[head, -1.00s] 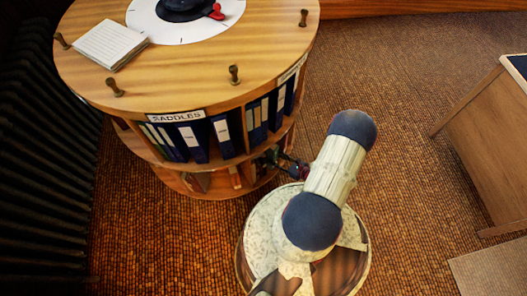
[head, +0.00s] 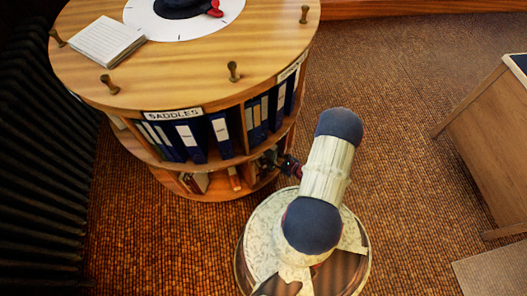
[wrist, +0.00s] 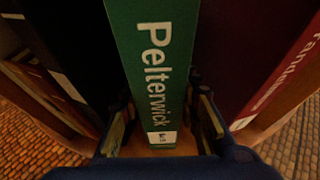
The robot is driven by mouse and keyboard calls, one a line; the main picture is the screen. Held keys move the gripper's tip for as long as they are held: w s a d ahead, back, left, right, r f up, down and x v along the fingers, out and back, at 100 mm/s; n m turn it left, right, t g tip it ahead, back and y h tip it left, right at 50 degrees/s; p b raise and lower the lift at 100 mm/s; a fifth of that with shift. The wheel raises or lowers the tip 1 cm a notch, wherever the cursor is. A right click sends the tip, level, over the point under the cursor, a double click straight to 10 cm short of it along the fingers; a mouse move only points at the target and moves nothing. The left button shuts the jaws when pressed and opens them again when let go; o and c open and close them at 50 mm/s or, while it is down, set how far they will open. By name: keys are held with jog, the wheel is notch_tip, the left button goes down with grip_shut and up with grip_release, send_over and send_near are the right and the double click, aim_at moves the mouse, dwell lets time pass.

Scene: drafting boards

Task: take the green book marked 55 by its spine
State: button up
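The green book (wrist: 152,60) stands upright in the wrist view, its spine facing me. The spine reads "Pelterwick", with a small white label near its end; the number on it is too small to read surely. My gripper (wrist: 164,122) has one finger on each side of the spine, near the label. It looks open, with narrow gaps beside the book. In the head view my gripper (head: 284,164) is at the lower shelf of the round wooden unit (head: 190,90), on its right side. The green book is not distinguishable there.
In the wrist view a dark red book (wrist: 235,50) stands to the right and a dark book (wrist: 75,35) to the left, both close. Blue binders (head: 190,140) fill the shelf above. A black radiator (head: 45,180) is at left and a wooden desk (head: 490,140) at right.

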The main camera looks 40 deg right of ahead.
grip_shut()
dwell(0.6)
